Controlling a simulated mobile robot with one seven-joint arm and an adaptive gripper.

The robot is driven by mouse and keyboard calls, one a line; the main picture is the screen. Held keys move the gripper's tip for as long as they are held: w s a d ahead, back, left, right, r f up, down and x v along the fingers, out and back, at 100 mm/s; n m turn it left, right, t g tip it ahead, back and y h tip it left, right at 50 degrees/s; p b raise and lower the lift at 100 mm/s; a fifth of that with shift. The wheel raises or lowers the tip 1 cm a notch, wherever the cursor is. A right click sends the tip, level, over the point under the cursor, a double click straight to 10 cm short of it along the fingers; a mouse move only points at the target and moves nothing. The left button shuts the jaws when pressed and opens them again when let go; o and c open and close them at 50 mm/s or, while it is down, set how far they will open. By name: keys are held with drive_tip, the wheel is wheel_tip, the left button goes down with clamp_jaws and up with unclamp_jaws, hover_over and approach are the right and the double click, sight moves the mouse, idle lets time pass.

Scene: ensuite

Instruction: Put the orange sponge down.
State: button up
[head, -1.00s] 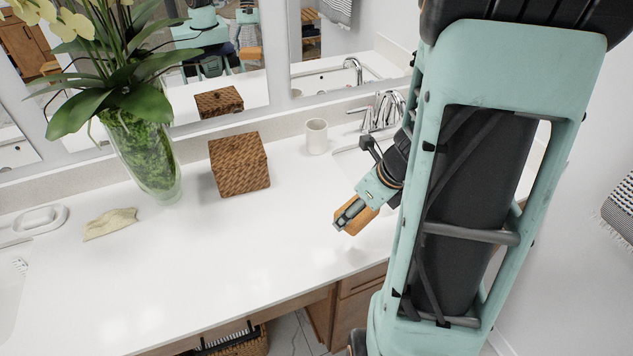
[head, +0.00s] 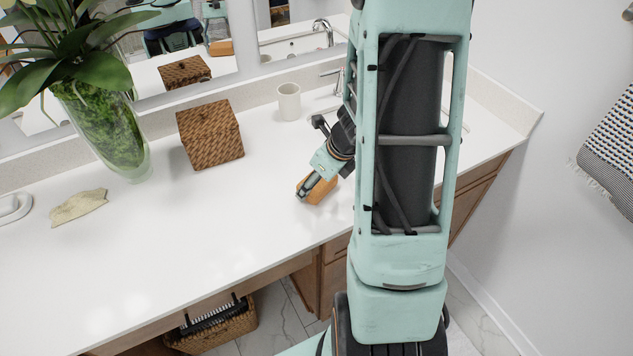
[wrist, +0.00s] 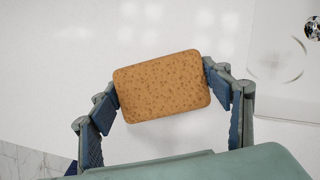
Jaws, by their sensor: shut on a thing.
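The orange sponge (head: 319,189) is in my gripper (head: 306,187), low over the white counter (head: 215,230) near its front edge. In the wrist view the sponge (wrist: 162,86) is a speckled block, pinched at its two short ends between the blue pads of my gripper (wrist: 160,92). The counter fills the space behind it. I cannot tell whether the sponge's underside touches the counter. My gripper covers part of the sponge in the head view.
A sink and faucet lie behind my arm. The counter between cloth and sponge is clear.

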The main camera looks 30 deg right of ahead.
drive_tip(key=shift+f, duration=0.15)
drive_tip(key=o, duration=1.5)
drive_tip(key=shift+c, duration=0.2)
drive_tip(key=shift+r, duration=0.25)
drive_tip(key=p+v, duration=0.4)
drive_tip(key=v, duration=0.8)
drive_tip(key=shift+f, duration=0.1)
